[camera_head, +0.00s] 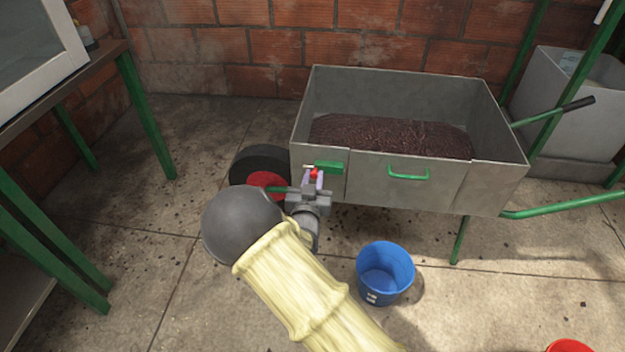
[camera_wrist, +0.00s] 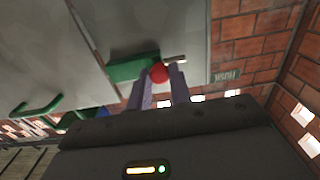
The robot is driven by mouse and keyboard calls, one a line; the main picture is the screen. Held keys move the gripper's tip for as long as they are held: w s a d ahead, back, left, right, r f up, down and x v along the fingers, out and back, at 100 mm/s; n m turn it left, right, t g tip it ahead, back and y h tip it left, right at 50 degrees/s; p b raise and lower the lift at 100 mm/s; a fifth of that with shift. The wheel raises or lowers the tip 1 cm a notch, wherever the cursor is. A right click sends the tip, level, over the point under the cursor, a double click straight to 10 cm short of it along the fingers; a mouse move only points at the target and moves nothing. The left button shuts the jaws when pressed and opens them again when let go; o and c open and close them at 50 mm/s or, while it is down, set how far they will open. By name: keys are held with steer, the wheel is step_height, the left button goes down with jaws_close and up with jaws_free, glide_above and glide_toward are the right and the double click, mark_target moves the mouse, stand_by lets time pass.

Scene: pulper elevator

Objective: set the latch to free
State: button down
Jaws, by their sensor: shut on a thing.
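The latch (camera_head: 331,168) is a green piece with a red knob (camera_head: 314,173) on the front left of a grey metal cart (camera_head: 372,182). It also shows in the wrist view (camera_wrist: 130,68), where the red knob (camera_wrist: 158,73) sits between my purple fingers. My gripper (camera_head: 313,178) is shut on the red knob; the wrist view shows the fingertips (camera_wrist: 161,78) on both sides of it. A short metal pin (camera_wrist: 176,59) sticks out past the knob. The fingers partly hide the knob's lower side.
The cart holds dark pulp (camera_head: 400,137) and has a green front handle (camera_head: 408,175). A black wheel with a red hub (camera_head: 266,180) stands left of it. A blue bucket (camera_head: 385,272) is on the floor below. A green-legged table (camera_head: 130,90) stands left.

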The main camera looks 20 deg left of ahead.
steer(key=shift+a+r, duration=0.1)
steer(key=shift+a, duration=0.15)
steer(key=c, duration=1.3)
jaws_free()
steer(key=shift+o, duration=0.2)
steer(key=s+d+p, duration=0.2)
steer(key=s+p, duration=0.3)
steer(key=s, duration=1.2)
steer(key=shift+s+d, duration=0.25)
steer(key=shift+d, duration=0.15)
steer(key=shift+w, duration=0.15)
